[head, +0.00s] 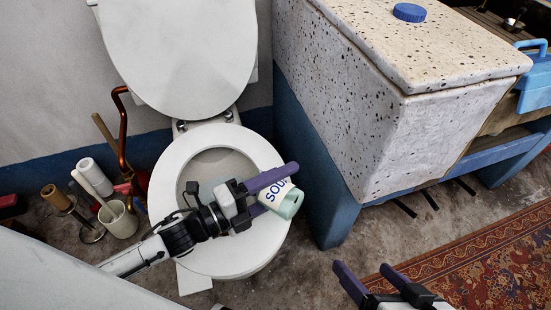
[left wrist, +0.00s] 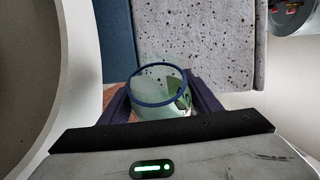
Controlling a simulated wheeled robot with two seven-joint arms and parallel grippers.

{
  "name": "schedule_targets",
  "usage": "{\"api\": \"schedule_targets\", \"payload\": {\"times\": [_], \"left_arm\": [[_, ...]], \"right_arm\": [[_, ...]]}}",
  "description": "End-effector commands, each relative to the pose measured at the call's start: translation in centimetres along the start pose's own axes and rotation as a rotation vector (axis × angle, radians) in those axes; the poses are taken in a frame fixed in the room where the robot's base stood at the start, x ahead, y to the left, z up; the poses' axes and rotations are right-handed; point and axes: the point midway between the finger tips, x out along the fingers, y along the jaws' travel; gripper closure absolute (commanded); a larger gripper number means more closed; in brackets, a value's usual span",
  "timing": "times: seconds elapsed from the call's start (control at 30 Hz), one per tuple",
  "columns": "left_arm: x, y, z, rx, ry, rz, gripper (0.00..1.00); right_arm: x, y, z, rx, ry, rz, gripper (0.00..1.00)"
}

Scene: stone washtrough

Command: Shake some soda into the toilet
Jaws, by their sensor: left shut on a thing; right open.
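The toilet (head: 238,259) stands at the centre of the head view with its lid (head: 180,50) raised. My left gripper (head: 284,186) is shut on the soda container (head: 289,203), a pale green and white tub with dark "SODA" lettering. The container is tilted and held over the right side of the toilet rim. In the left wrist view the container (left wrist: 162,105) sits between the fingers, with a dark blue ring at its near end. Whether any powder is coming out cannot be seen. My right gripper (head: 370,276) is open and empty at the lower right, above the floor.
The speckled stone washtrough (head: 385,120) on a blue base is close to the right of the toilet. A blue round lid (head: 409,12) lies on its top. A toilet brush holder (head: 118,220) and paper rolls stand left. A red patterned rug (head: 480,265) covers the floor at lower right.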

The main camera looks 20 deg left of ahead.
Motion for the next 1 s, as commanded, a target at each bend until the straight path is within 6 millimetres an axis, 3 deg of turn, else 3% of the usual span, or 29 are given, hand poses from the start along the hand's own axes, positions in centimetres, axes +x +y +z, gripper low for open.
{"api": "schedule_targets", "payload": {"times": [0.2,0.4,0.6,1.0], "left_arm": [[-3.4,2.4,5.8,-0.026,0.091,-0.007,0.74],[-5.5,4.0,8.9,-0.049,0.098,-0.019,0.74],[-6.2,4.4,9.8,-0.055,0.095,-0.024,0.74],[-6.2,4.4,9.8,-0.056,0.095,-0.024,0.74]], "right_arm": [[-0.2,0.4,0.2,0.018,-0.014,0.014,0.24],[0.6,-0.1,0.5,-0.045,-0.016,0.003,0.24],[0.8,-0.4,0.5,-0.078,-0.015,-0.001,0.24],[0.8,-0.4,0.5,-0.078,-0.015,-0.001,0.24]]}}
